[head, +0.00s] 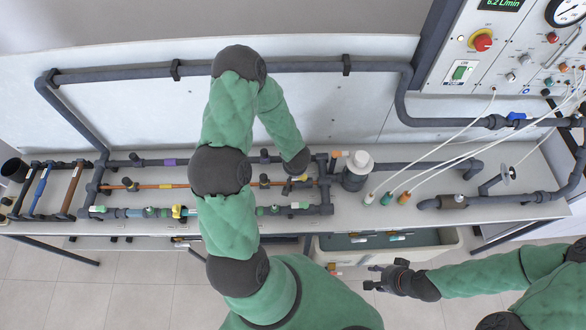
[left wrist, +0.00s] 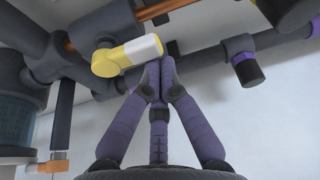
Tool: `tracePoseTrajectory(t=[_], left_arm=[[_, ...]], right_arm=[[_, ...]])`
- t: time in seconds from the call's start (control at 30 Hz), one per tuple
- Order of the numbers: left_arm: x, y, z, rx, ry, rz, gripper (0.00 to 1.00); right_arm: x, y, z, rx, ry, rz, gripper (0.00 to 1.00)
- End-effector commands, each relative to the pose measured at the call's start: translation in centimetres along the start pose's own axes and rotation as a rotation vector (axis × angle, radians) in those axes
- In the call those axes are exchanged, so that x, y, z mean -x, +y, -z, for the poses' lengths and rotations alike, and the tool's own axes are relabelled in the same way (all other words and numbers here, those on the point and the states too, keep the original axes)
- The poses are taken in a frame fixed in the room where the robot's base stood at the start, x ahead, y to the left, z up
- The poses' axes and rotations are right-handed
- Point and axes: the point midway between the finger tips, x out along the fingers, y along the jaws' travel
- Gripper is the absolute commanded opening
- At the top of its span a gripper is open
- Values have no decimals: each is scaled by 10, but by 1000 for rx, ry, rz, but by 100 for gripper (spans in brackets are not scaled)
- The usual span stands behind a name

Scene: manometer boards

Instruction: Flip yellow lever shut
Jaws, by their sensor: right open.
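The yellow lever (left wrist: 128,54) with a white end shows in the left wrist view, on the dark pipework beside an orange pipe. In the head view a small yellow patch (head: 286,189) shows at the right end of the pipe rows, by my left wrist. My left gripper (left wrist: 161,72) has its purple fingers drawn together, tips next to the white end of the lever. I cannot tell whether they touch it. In the head view this gripper is mostly hidden under its own arm. My right gripper (head: 374,279) is open and empty, in front of the bench.
A control panel (head: 495,50) is at the upper right. An open tub (head: 440,243) is below the bench edge.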

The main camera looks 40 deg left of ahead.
Motion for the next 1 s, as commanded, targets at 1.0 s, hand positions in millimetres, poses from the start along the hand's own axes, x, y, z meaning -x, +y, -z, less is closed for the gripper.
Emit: tracePoseTrajectory(t=[1.0], left_arm=[[10, -7, -23, 513, -3, 181, 0]], right_arm=[[50, -18, -2, 0, 0, 0, 45]])
